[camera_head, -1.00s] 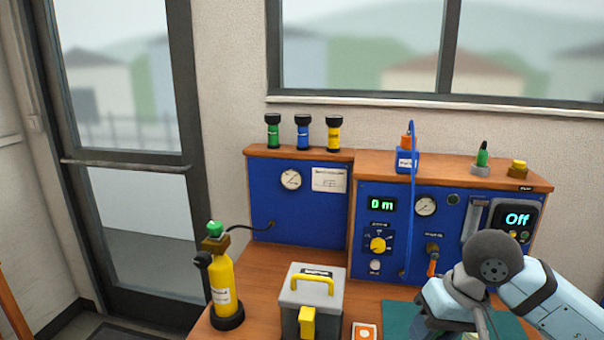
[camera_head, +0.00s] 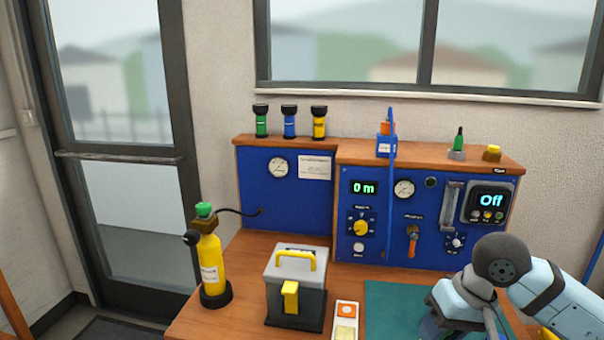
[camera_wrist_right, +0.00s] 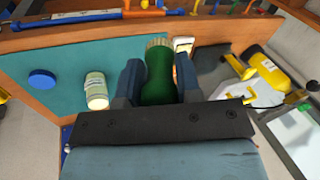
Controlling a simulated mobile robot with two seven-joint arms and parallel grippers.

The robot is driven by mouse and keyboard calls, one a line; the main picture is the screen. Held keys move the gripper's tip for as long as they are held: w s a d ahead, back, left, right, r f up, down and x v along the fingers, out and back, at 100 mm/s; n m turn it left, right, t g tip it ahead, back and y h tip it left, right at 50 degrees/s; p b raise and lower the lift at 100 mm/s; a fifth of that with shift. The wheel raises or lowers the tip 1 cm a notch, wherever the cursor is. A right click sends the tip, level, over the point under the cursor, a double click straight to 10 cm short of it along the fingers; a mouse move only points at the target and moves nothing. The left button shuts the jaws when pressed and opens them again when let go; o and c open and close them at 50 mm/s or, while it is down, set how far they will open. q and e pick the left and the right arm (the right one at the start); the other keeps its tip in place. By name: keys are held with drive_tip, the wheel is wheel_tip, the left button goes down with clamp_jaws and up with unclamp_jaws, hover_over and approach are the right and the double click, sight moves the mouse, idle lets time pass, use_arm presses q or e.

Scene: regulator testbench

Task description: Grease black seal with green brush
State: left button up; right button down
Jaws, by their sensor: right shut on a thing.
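My right gripper (camera_wrist_right: 158,68) is shut on the green brush (camera_wrist_right: 157,85). Its pale bristles (camera_wrist_right: 157,42) point away from the gripper, over the teal mat (camera_wrist_right: 125,70). In the head view my right wrist (camera_head: 465,295) is at the lower right, and the fingers are mostly hidden. A small white tray (camera_head: 347,322) with an orange round spot and a yellowish square lies left of the mat; part of it shows beside the bristles in the wrist view (camera_wrist_right: 183,45). I cannot make out a black seal in either view. My left gripper is not in view.
A white jar with a green label (camera_wrist_right: 96,90) and a blue round cap (camera_wrist_right: 42,79) are on the mat. A grey box with yellow handle (camera_head: 297,275) and a yellow cylinder (camera_head: 210,268) stand left. The blue test panel (camera_head: 425,210) rises behind.

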drive_tip(key=shift+w+d+r+m, duration=0.2)
drive_tip(key=shift+w+d+m, duration=0.1)
drive_tip(key=shift+w+d, duration=0.3)
use_arm(q)
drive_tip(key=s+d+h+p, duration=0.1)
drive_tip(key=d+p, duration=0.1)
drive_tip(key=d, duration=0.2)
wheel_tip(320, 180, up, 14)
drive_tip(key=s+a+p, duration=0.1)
drive_tip(key=p, duration=1.8)
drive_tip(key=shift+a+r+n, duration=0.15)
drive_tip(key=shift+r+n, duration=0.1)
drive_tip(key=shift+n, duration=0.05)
use_arm(e)
wheel_tip(320, 180, up, 16)
drive_tip(key=w, duration=0.2)
drive_tip(key=shift+w+d+r, duration=0.2)
drive_tip(key=shift+w+d, duration=0.05)
drive_tip(key=shift+w, duration=0.1)
